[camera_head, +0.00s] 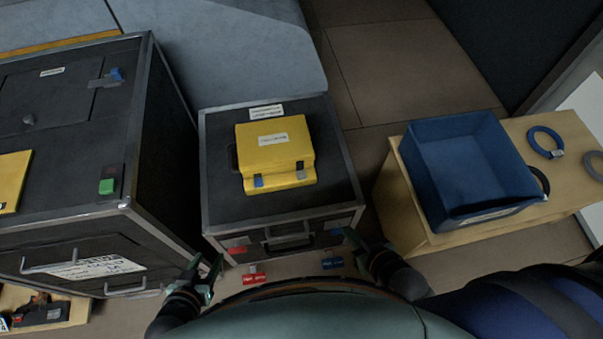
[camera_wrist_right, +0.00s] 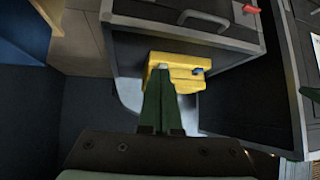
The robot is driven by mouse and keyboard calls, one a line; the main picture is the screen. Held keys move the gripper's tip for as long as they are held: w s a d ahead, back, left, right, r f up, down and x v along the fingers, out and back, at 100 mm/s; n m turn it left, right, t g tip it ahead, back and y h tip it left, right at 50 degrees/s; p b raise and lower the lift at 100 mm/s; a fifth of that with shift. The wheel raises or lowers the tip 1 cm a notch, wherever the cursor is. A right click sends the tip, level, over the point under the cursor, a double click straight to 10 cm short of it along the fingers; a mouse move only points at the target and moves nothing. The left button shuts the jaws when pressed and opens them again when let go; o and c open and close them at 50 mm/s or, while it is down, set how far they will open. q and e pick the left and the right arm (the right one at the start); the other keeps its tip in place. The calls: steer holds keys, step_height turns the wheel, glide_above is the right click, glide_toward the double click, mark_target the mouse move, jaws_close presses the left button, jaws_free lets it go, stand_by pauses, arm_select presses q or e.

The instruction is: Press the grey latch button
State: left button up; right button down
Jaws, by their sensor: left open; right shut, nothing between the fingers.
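A yellow case (camera_head: 273,146) lies on a black metal-edged case in the head view. Its front edge has a blue latch (camera_head: 258,181) on the left and a grey latch button (camera_head: 300,174) on the right. The right wrist view shows the yellow case (camera_wrist_right: 185,82) inverted, with the blue latch (camera_wrist_right: 197,71); the grey latch (camera_wrist_right: 163,66) shows just past my fingertips. My right gripper (camera_head: 352,240) is shut and empty, by the black case's front right corner, apart from the yellow case. My left gripper (camera_head: 208,265) is open and empty near the front left corner.
The black case (camera_head: 220,185) has a front handle. A larger black case (camera_head: 60,225) with a green button (camera_head: 106,186) stands left. A blue bin (camera_head: 450,180) sits on a wooden bench at right.

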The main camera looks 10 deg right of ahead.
stand_by(0.8)
steer(key=w+a+r+n+g+y+b, duration=0.15)
steer(key=w+a+n+y, duration=0.25)
steer(key=w+a+n, duration=0.7)
steer(key=w+d+n+g+b, duration=0.1)
steer(key=w+d+n, duration=0.3)
steer(key=w, duration=0.8)
steer(key=shift+w+d+r+b, duration=0.15)
steer(key=shift+d+r+b, duration=0.25)
steer(key=shift+b, duration=0.3)
steer(key=shift+f, duration=0.1)
